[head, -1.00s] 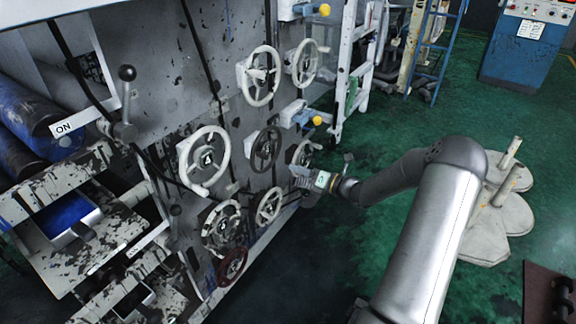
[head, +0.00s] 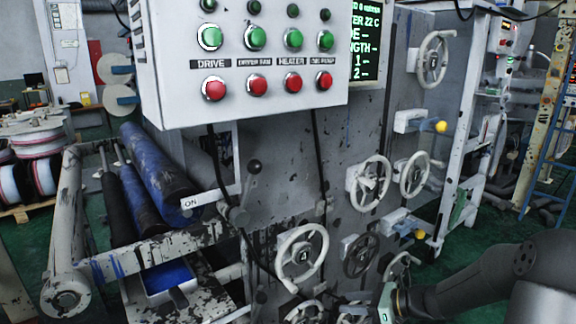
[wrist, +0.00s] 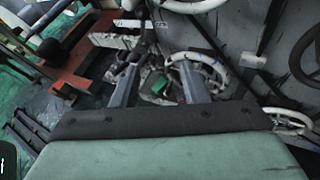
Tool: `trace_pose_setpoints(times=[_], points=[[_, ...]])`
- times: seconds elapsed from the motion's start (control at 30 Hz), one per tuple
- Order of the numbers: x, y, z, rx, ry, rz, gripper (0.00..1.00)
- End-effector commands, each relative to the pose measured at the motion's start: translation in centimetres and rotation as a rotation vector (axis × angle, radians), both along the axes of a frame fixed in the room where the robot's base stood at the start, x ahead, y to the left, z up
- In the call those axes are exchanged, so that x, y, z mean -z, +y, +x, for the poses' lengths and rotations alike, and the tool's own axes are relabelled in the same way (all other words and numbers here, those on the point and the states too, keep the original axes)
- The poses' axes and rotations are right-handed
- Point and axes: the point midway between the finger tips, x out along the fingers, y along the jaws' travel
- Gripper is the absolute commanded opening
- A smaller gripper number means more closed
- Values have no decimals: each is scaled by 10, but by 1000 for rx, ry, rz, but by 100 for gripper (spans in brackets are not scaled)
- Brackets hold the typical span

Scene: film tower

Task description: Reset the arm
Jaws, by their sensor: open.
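My gripper (wrist: 157,78) is open in the wrist view, its two grey fingers spread apart. Nothing is clearly held between them. A small green part (wrist: 159,86) and a white handwheel (wrist: 205,78) show beyond the fingers; whether the fingers touch anything cannot be told. In the head view my arm (head: 470,285) enters at the lower right, bent toward the machine's lower handwheels. The gripper end is at the bottom edge there and partly cut off, so its fingers cannot be made out.
The machine front carries several handwheels, such as the one marked 4 (head: 302,256), and yellow-tipped knobs (head: 440,127). A control panel (head: 240,60) with green and red buttons juts out above. A lever (head: 246,190) stands by the ON label. A blue ladder (head: 558,150) is at right.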

Motion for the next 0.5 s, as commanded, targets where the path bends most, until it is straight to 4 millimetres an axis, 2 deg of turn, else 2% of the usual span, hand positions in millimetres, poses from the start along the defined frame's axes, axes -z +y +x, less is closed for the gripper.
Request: trace_pose_setpoints(times=[0.03,0.1,0.2,0.33,0.4,0.5], points=[[-16,28,-25,-153,-58,-134,41],[-26,52,-62,-364,-146,-309,41],[-42,71,-115,-669,-283,-530,41],[-65,77,-180,-1066,-479,-775,41],[-76,72,-209,-1268,-584,-884,41],[-89,62,-242,-1523,-720,-1004,41]])
